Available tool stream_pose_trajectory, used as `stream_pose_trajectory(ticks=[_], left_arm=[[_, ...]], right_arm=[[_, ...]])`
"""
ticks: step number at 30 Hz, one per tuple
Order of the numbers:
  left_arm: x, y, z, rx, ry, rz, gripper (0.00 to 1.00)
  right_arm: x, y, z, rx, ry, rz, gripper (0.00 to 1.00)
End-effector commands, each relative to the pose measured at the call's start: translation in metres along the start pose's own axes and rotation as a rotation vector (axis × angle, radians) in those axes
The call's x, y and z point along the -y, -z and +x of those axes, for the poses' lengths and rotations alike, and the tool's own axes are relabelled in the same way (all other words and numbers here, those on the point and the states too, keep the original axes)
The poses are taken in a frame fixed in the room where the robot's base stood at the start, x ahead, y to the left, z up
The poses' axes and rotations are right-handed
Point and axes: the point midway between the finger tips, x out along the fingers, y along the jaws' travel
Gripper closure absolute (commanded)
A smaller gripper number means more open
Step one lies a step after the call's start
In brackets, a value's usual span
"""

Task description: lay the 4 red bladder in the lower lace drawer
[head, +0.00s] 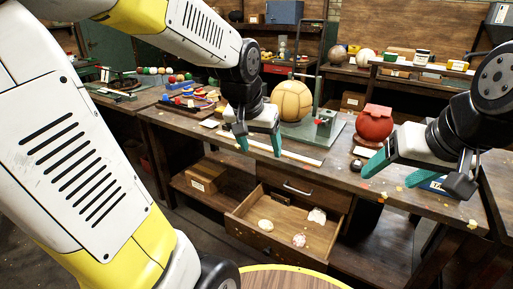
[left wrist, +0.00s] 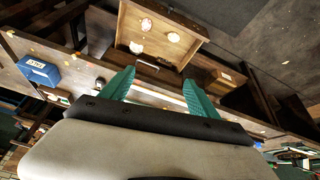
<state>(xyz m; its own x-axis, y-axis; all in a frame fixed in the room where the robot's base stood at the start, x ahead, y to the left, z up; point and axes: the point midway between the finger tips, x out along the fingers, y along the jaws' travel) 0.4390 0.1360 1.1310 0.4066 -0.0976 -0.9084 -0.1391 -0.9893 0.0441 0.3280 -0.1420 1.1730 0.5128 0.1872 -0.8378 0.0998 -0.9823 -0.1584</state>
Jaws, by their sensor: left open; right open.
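A round red object with a flap on top (head: 374,123), likely the red bladder, sits on the bench at the right in the head view. Under the benchtop, a wooden drawer (head: 240,228) is pulled out below a closed drawer with a handle (head: 297,187). Several small pale items lie in the open drawer, which also shows in the left wrist view (left wrist: 190,22). My left gripper (head: 259,147) is open and empty over the bench's front edge, above the drawers. My right gripper (head: 391,175) is open and empty, in front of the red object and apart from it.
A large tan panelled ball (head: 292,101) stands on a green plate behind my left gripper. A cardboard box (head: 206,177) sits on the shelf left of the drawers. A blue box shows in the left wrist view (left wrist: 38,70). A round table (head: 290,279) is at the bottom.

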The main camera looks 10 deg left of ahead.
Motion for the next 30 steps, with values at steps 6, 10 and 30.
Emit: stream_pose_trajectory(ticks=[6, 10, 30], left_arm=[[-0.004, -0.053, -0.063, -0.092, -0.049, -0.065, 0.30], [-0.008, -0.074, -0.078, -0.120, -0.072, -0.082, 0.30], [-0.011, -0.083, -0.084, -0.132, -0.084, -0.088, 0.30]], right_arm=[[0.000, 0.000, 0.000, 0.000, 0.000, 0.000, 0.29], [0.000, 0.000, 0.000, 0.000, 0.000, 0.000, 0.29], [0.000, 0.000, 0.000, 0.000, 0.000, 0.000, 0.29]])
